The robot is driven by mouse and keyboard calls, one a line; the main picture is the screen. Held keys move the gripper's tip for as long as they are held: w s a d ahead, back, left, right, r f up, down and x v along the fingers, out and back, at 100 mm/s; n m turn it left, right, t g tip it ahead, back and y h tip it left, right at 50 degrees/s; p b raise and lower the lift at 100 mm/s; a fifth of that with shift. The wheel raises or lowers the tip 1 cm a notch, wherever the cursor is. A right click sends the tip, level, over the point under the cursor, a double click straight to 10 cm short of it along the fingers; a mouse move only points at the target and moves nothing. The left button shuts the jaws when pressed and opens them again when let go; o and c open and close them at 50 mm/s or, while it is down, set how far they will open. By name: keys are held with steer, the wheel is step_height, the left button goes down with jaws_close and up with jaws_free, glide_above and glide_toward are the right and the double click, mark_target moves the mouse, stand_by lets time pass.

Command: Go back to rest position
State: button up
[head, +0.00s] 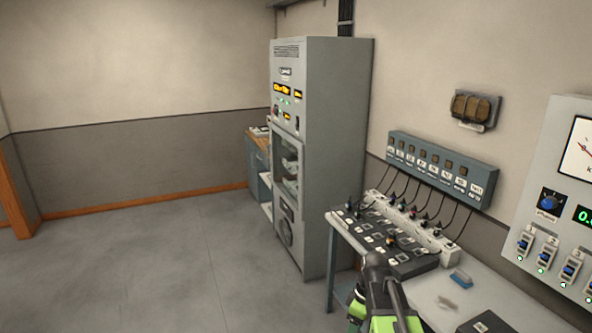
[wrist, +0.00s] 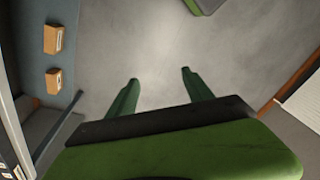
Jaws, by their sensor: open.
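My gripper (wrist: 160,74) shows in the wrist view with its two dark green fingers apart and nothing between them. Grey floor lies beyond the fingertips. In the head view my dark and green arm (head: 384,290) is at the bottom, right of centre, in front of the table with the fader console (head: 385,240). The fingers cannot be made out there, so their distance from the console is unclear.
A tall grey cabinet (head: 325,160) stands left of the table (head: 440,290). A wall strip with switches (head: 440,165) and a panel with blue-knobbed sliders (head: 560,220) are on the right. A blue block (head: 460,278) lies on the table. Floor (head: 150,265) at left is clear.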

steer(key=s+m, duration=0.1)
steer(key=m, duration=0.2)
steer(key=s+a+m+h, duration=0.1)
steer(key=s+m, duration=0.1)
steer(key=m, duration=0.2)
steer(key=s+a+m, duration=0.1)
steer(key=s+m, duration=0.1)
steer(key=m, duration=0.2)
steer(key=shift+f+h, duration=0.3)
steer(key=shift+h, duration=0.1)
